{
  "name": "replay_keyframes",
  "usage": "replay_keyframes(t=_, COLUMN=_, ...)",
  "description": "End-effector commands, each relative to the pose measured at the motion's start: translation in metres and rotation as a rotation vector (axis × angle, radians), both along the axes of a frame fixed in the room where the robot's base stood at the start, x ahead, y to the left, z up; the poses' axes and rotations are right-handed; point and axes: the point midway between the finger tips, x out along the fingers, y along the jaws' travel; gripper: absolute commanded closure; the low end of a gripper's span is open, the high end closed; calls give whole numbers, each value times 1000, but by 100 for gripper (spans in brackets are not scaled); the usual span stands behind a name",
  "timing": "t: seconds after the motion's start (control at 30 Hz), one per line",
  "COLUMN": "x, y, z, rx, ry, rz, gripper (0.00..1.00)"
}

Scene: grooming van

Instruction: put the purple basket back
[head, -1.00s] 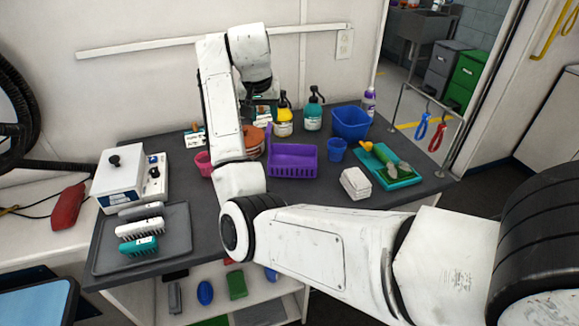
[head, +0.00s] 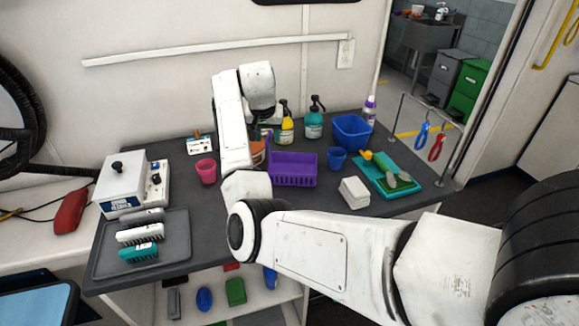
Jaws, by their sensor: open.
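The purple basket (head: 292,170), with slotted sides, stands upright on the dark grey table (head: 335,205), near its middle. It looks empty as far as I see inside. My forearm rises just left of it, and my wrist bends down above the back of the table, behind and left of the basket. The jaws of my gripper are hidden behind the arm and cannot be made out. I see nothing gripping the basket.
A blue bin (head: 351,131), a blue cup (head: 337,158) and white cloths (head: 354,192) stand right of the basket. Bottles (head: 314,120) stand behind it. A terracotta bowl (head: 258,152) and pink cup (head: 206,171) are left. A grey tray (head: 180,255) lies front left.

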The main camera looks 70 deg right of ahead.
Motion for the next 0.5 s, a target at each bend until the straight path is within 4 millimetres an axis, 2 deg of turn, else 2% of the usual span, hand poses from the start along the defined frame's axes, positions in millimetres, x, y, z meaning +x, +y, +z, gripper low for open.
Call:
replay_keyframes(t=0.13, x=1, y=-5, z=-13, rx=0, ry=0, rz=-1, gripper=53)
replay_keyframes(t=0.37, x=2, y=-6, z=-15, rx=-1, ry=-1, rz=-1, gripper=53)
replay_keyframes(t=0.5, x=2, y=-6, z=-15, rx=-1, ry=-1, rz=-1, gripper=64)
